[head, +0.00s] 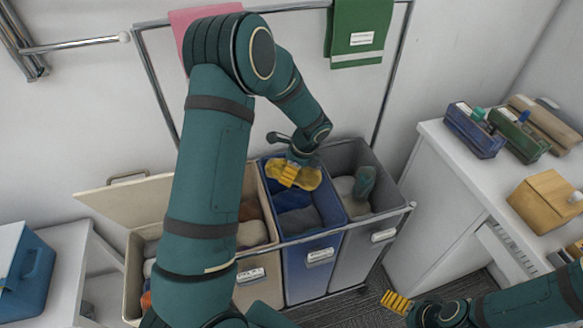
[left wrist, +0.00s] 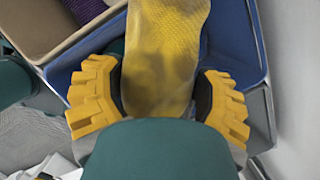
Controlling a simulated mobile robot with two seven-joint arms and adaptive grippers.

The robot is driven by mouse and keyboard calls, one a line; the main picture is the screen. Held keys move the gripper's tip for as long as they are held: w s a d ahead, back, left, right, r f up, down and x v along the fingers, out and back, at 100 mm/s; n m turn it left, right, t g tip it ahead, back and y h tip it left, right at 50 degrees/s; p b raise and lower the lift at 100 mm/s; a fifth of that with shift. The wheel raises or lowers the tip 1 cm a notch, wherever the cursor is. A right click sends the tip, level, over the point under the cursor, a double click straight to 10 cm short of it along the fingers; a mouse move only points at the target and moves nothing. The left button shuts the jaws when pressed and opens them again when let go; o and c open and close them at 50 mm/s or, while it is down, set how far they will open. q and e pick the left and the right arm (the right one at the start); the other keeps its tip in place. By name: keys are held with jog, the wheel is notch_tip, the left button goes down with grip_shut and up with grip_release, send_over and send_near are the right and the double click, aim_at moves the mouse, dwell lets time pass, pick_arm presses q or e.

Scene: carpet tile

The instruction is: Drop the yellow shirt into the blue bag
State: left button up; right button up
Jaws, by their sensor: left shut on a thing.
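The yellow shirt (head: 308,178) is a bunched cloth over the back part of the blue bag (head: 325,250). My left gripper (head: 289,175) is shut on the yellow shirt above the bag's opening. In the left wrist view the yellow shirt (left wrist: 160,55) lies between the two yellow fingers of my left gripper (left wrist: 158,100), with the rim of the blue bag (left wrist: 240,70) around it. Dark blue cloth (head: 298,220) lies inside the blue bag. My right gripper (head: 397,302) is low at the bottom right, away from the bags; its finger gap is not clear.
A beige bag (head: 252,292) stands left of the blue bag and a grey bag (head: 365,250) right of it, both holding cloth. A metal rail runs along their front. A white counter (head: 450,200) with boxes is at the right. A pink towel and green towel (head: 358,30) hang behind.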

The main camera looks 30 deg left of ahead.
pick_arm(q)
jog(key=shift+f+b, duration=0.3)
jog(key=shift+f, duration=0.4)
jog(key=shift+r, duration=0.1)
jog(key=o, duration=1.2)
jog(key=shift+o, duration=0.2)
jog(key=v, duration=1.2)
